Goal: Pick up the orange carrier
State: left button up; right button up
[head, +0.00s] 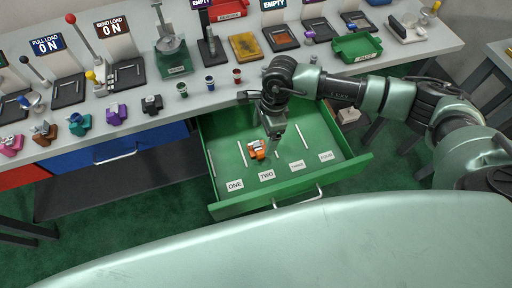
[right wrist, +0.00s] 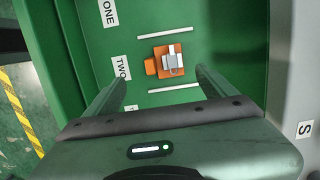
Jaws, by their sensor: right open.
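The orange carrier (head: 256,149) sits on the floor of the open green drawer (head: 221,209), in the lane behind the label TWO. It has a white and grey part on top. In the right wrist view the carrier (right wrist: 165,62) lies ahead of my right gripper (right wrist: 158,82), between the lines of its two fingers and apart from them. My right gripper also shows in the head view (head: 275,138), reaching down over the drawer just right of the carrier. It is open and empty. My left gripper is not in view.
White divider strips (head: 243,153) and labels ONE to FOUR mark the drawer floor. The drawer walls stand around my right gripper. The bench above holds small coloured carriers (head: 117,113), cups (head: 210,84), a green tray (head: 357,47) and machines with ON and EMPTY signs.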

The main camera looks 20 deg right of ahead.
aim_at(257, 149)
jog(key=shift+w+a+f, duration=0.1)
jog(key=shift+w+f, duration=0.1)
jog(key=shift+f, duration=0.3)
jog(key=shift+a+f+p, duration=0.15)
jog(key=shift+f+p, duration=0.35)
jog(key=shift+f, duration=0.35)
jog(key=shift+a+f, duration=0.1)
jog(key=shift+f, duration=0.2)
jog(key=f, duration=0.1)
jog(key=f+p, duration=0.1)
jog(key=f, duration=0.1)
jog(key=shift+w+a+f+p, duration=0.2)
jog(key=shift+a+f+p, duration=0.1)
jog(key=shift+p, duration=0.1)
jog(key=shift+w+f, duration=0.1)
jog(key=shift+f, duration=0.4)
jog(key=shift+r, duration=0.1)
jog(key=c, duration=1.6)
